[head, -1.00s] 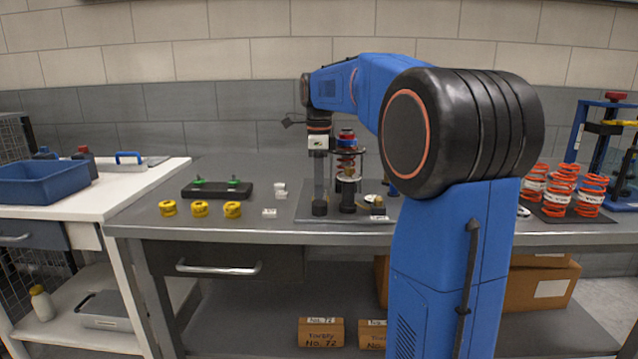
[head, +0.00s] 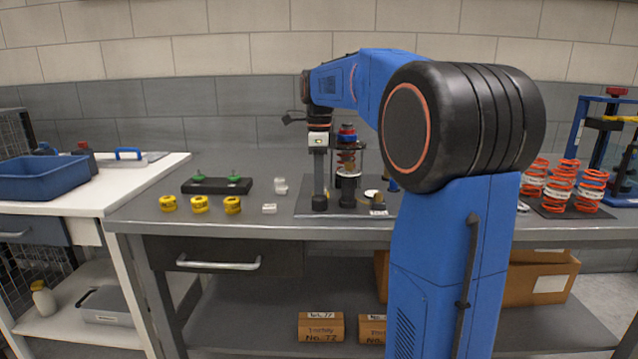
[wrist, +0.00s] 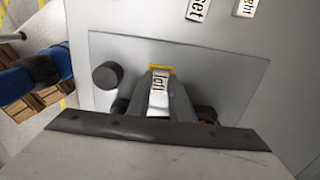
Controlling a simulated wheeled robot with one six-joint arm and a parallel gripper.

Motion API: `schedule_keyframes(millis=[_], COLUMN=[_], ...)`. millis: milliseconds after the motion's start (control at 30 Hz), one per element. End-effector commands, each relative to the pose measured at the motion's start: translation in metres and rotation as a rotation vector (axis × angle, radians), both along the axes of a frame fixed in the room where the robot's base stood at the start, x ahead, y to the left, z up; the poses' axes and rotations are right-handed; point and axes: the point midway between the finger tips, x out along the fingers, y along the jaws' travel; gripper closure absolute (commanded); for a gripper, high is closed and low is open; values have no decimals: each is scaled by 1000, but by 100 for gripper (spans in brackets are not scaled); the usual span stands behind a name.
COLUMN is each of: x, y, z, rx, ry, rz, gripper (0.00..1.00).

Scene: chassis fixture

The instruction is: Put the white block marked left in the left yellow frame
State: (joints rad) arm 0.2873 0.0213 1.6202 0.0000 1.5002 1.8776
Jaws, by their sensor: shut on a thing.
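The white block (wrist: 159,95) marked left is between the fingers of my gripper (wrist: 162,103) in the wrist view; its label faces the camera. My gripper is shut on it. A yellow frame (wrist: 160,67) on the grey plate (wrist: 225,70) shows at the block's far end. I cannot tell whether the block is inside the frame or just above it. In the head view my gripper (head: 319,188) points down over the left part of the plate (head: 305,208), behind a black cylinder. The held block is not discernible there.
A black cylinder (wrist: 107,75) stands left of the block. Other white labelled blocks (wrist: 198,9) lie beyond the plate. A spring assembly (head: 347,165) stands right of my gripper.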

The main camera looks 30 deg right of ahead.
Motion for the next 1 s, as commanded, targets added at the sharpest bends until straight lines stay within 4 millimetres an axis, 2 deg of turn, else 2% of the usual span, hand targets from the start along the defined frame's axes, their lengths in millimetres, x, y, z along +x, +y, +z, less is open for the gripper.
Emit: schedule_keyframes(millis=[567, 600, 700, 1000], x=[0, 0, 0, 0], y=[0, 0, 0, 0], z=[-3, -3, -3, -2], rx=[0, 0, 0, 0], ry=[0, 0, 0, 0], rz=[0, 0, 0, 0], gripper=[100, 78, 59, 59])
